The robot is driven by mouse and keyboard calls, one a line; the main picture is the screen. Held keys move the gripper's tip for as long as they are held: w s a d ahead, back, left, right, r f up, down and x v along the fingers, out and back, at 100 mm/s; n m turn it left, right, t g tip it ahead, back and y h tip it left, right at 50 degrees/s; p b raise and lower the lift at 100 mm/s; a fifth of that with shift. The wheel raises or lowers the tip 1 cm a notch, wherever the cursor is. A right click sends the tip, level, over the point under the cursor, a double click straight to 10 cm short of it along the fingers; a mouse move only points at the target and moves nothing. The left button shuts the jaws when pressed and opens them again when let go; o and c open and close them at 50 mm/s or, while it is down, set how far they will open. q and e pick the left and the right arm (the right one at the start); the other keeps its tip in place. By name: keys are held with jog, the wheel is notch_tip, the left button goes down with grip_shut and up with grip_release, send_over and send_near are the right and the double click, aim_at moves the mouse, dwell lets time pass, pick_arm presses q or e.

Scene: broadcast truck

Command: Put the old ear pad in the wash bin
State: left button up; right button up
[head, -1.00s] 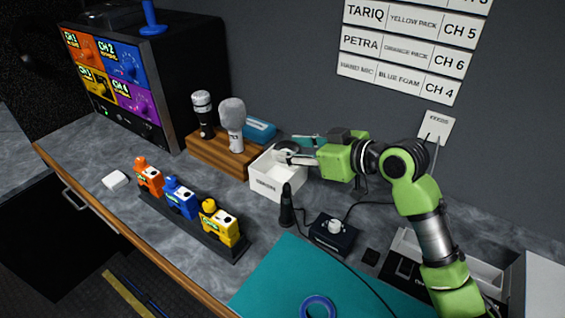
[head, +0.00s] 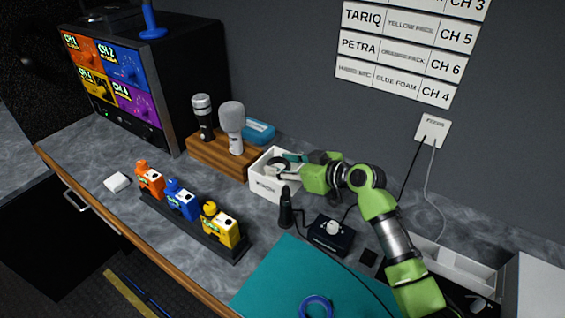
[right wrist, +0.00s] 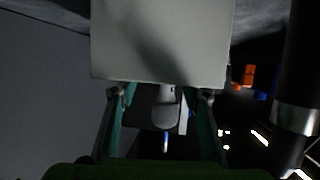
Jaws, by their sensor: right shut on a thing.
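The old ear pad (head: 279,162), a dark ring, shows at the fingertips of my right gripper (head: 287,167), at the mouth of a white open bin (head: 274,188) with dark lettering on its front. My right gripper is shut on the pad, reaching in from the right over the bin's rim. The fingers partly hide the pad, so I cannot tell if it touches the bin floor. In the right wrist view, a pale flat surface (right wrist: 160,40), probably the bin, hides the fingertips and the pad. My left gripper is not in view.
A wooden block (head: 217,154) with two microphones stands left of the bin. A black upright piece (head: 286,208) and a black box with a white knob (head: 331,233) stand in front. Coloured packs (head: 181,200) sit in a dark rack. A blue ring (head: 317,306) lies on the teal mat.

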jog(key=shift+f+b, duration=0.6)
jog(key=shift+f, duration=0.05)
jog(key=o, duration=0.5)
jog(key=shift+r, duration=0.1)
jog(key=shift+r+p, duration=0.45)
jog(key=shift+p, duration=0.05)
jog(key=shift+r+p, duration=0.45)
jog(key=shift+f+p+v, duration=0.15)
jog(key=shift+p+v, duration=1)
jog(key=shift+v, duration=1.8)
jog(key=shift+f+p+v, duration=0.15)
jog(key=shift+p+v, duration=0.95)
jog(key=shift+v, duration=1.9)
